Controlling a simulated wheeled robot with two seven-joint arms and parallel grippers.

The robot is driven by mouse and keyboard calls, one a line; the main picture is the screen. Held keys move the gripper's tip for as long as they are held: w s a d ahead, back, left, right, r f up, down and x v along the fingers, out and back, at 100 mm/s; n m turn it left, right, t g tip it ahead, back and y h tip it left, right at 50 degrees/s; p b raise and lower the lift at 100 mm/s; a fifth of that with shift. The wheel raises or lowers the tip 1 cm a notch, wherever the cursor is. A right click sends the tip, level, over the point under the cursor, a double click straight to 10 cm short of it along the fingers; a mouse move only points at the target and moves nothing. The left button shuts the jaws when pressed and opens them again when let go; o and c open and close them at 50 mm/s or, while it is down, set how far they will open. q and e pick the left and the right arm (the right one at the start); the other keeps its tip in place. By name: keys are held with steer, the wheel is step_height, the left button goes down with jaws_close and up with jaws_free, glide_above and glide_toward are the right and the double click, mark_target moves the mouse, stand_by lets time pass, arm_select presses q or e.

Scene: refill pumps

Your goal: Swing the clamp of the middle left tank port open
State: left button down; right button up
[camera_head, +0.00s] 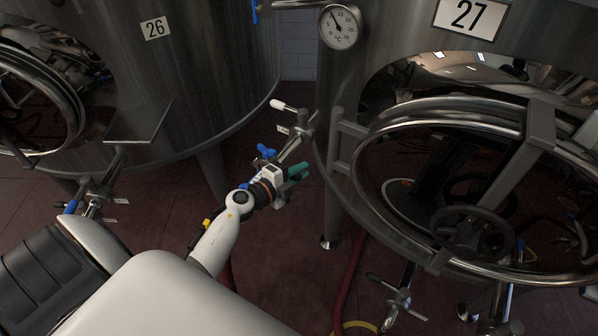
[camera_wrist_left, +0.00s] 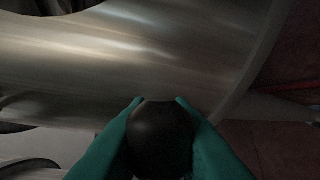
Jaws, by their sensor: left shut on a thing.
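My left gripper (camera_head: 294,180), with green fingers, is at the lower end of a metal port pipe (camera_head: 290,150) that comes out low on the left side of tank 27. The port has a blue valve handle (camera_head: 265,151) and a small white label. In the left wrist view the fingers (camera_wrist_left: 158,101) are shut on a dark, rounded thing (camera_wrist_left: 160,135), which fills the space between them. I cannot tell whether this is the clamp or another part of the port. The clamp cannot be made out in the head view. My right gripper is not in view.
Tank 26 (camera_head: 215,75) stands at the left and tank 27 (camera_head: 345,105) at the right, with a round hatch ring (camera_head: 365,170). Other ports are at the left (camera_head: 95,197) and bottom (camera_head: 398,298). A red hose (camera_head: 352,275) lies on the dark red floor (camera_head: 285,265).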

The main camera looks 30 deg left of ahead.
arm_select(q)
steer(key=a+r+n+t+h+p, duration=0.1)
steer(key=a+r+n+t+p, duration=0.2)
steer(key=a+r+n+p, duration=0.55)
steer(key=a+r+n+t+y+b, duration=0.1)
steer(key=a+n+y+b, duration=0.3)
steer(key=a+n, duration=0.7)
steer(key=shift+s+a+r+n+t, duration=0.35)
steer(key=shift+n+t, duration=0.35)
steer(key=shift+n, duration=1.45)
